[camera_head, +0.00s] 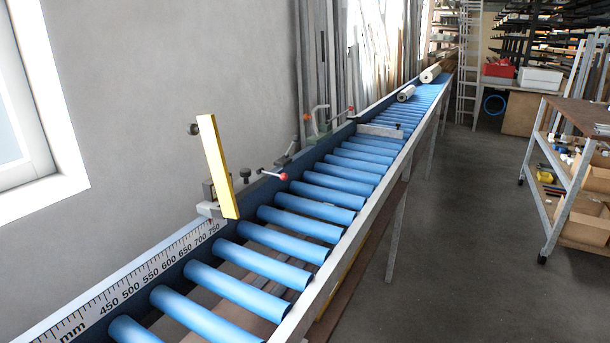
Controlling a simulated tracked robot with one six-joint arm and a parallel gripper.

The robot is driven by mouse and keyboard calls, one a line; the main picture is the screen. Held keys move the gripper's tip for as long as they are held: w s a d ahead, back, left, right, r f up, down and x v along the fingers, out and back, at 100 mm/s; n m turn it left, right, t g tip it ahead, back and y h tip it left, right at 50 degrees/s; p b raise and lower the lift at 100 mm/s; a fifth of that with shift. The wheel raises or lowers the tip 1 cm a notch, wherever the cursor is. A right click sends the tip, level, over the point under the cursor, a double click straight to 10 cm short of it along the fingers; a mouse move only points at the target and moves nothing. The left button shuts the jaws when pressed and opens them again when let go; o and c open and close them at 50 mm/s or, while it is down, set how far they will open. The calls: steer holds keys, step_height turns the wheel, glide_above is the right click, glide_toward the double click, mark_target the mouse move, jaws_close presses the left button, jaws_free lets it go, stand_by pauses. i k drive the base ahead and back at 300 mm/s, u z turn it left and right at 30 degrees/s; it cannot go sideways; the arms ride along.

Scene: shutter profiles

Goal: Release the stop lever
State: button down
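A length stop sits on the left rail of the roller conveyor, near the high end of the printed scale (150,275). Its yellow bar (217,165) stands up, slightly tilted, above a grey block (208,209). A small lever with a red ball end (283,177) sticks out to the right just behind it, above the rollers. A black knob (245,173) stands between them. I cannot tell for certain which part is the stop lever or whether it is locked. My gripper is not in view.
Blue rollers (262,263) run away from me between two rails. A green clamp-like part (319,120) and a grey crossbar (380,131) are farther along. White rolls (430,74) lie at the far end. A shelf cart (568,170) stands right; the floor (450,240) between is clear.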

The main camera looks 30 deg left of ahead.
mark_target(283, 177)
steer(key=i, duration=0.75)
steer(key=u, duration=2.85)
steer(key=i, duration=0.45)
steer(key=z, duration=0.05)
